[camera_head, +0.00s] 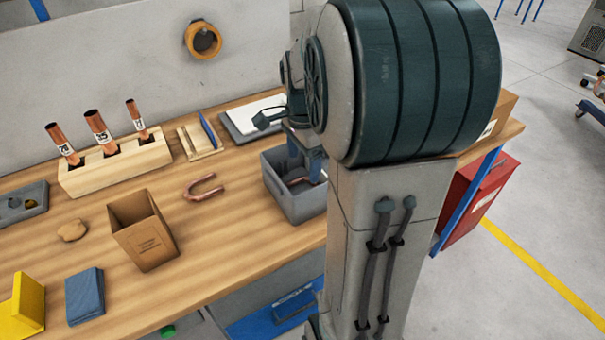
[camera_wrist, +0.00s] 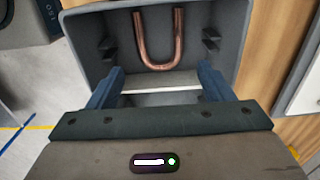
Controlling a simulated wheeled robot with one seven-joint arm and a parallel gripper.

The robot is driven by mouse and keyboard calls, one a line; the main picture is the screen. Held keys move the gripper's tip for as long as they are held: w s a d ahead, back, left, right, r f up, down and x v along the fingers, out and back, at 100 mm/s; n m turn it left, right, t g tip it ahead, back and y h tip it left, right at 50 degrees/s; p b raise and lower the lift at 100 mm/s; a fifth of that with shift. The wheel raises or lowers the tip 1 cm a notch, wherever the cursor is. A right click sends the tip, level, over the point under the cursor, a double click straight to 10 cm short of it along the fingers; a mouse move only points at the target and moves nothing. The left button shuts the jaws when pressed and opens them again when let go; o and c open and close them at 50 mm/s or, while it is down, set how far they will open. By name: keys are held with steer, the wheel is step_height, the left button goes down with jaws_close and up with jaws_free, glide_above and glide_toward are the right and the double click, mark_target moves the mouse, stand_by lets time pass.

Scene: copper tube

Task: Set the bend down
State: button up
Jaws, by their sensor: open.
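A copper U-shaped bend (camera_wrist: 179,36) lies inside a grey bin (camera_head: 291,208) on the bench; the bin's walls also surround it in the wrist view (camera_wrist: 238,40). In the head view only a small part of this bend shows between my fingers. My gripper (camera_head: 305,168) points down into the bin. Its blue fingers are spread apart with nothing between the tips in the wrist view (camera_wrist: 161,76), and the bend lies apart from them. A second copper bend (camera_head: 190,196) lies on the bench left of the bin.
A wooden block (camera_head: 115,166) holds three labelled copper tubes at the back left. An open cardboard box (camera_head: 146,243), a tan lump (camera_head: 72,230), a blue pad (camera_head: 85,295) and a yellow block (camera_head: 29,303) stand nearer. A wooden fixture (camera_head: 201,142) and a clipboard (camera_head: 240,127) lie behind.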

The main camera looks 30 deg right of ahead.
step_height(320, 180, up, 5)
steer(key=s+a+f+n+t, duration=0.2)
steer(key=s+a+f+n, duration=0.1)
steer(key=s+a+n, duration=0.9)
steer(key=n, duration=0.5)
steer(key=shift+t, duration=0.4)
